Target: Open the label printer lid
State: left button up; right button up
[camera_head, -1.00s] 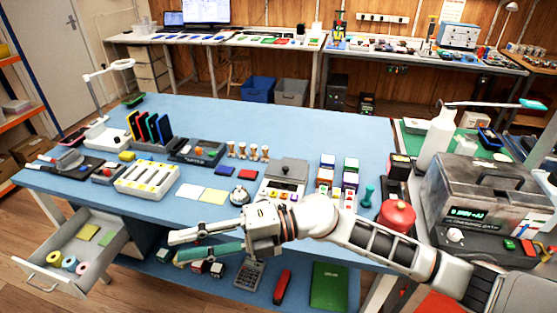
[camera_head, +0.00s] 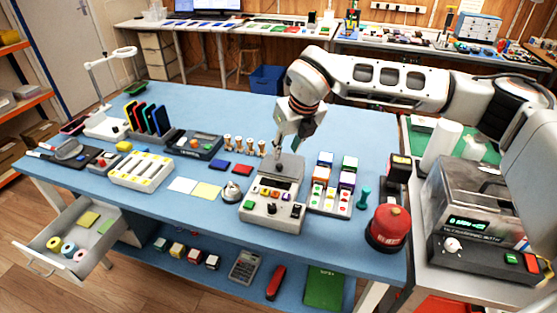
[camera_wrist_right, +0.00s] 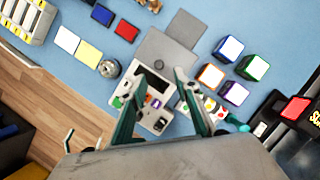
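The device I take for the label printer (camera_head: 266,212) stands near the front edge of the blue table, with a pale body, a black knob and coloured buttons. Its grey top part, which I take for the lid (camera_head: 287,166), is at the rear; whether it is shut is unclear. The wrist view shows this printer (camera_wrist_right: 130,101) and grey top (camera_wrist_right: 164,50) from above, beyond the fingertips. My right gripper (camera_head: 277,152) points down above the printer's rear. In the wrist view its two teal-padded fingers (camera_wrist_right: 159,78) are apart, with nothing held. My left gripper is not in view.
Several small coloured boxes (camera_head: 347,180) stand right of the printer, and a round metal item (camera_head: 231,190) stands left. A red container (camera_head: 388,228) is at the table's right end. A drawer (camera_head: 68,238) hangs open at front left.

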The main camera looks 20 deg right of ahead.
aim_at(280, 165)
jog(key=x, duration=0.7)
jog(key=shift+a+f, duration=0.1)
jog(key=shift+f, duration=0.15)
grip_shut()
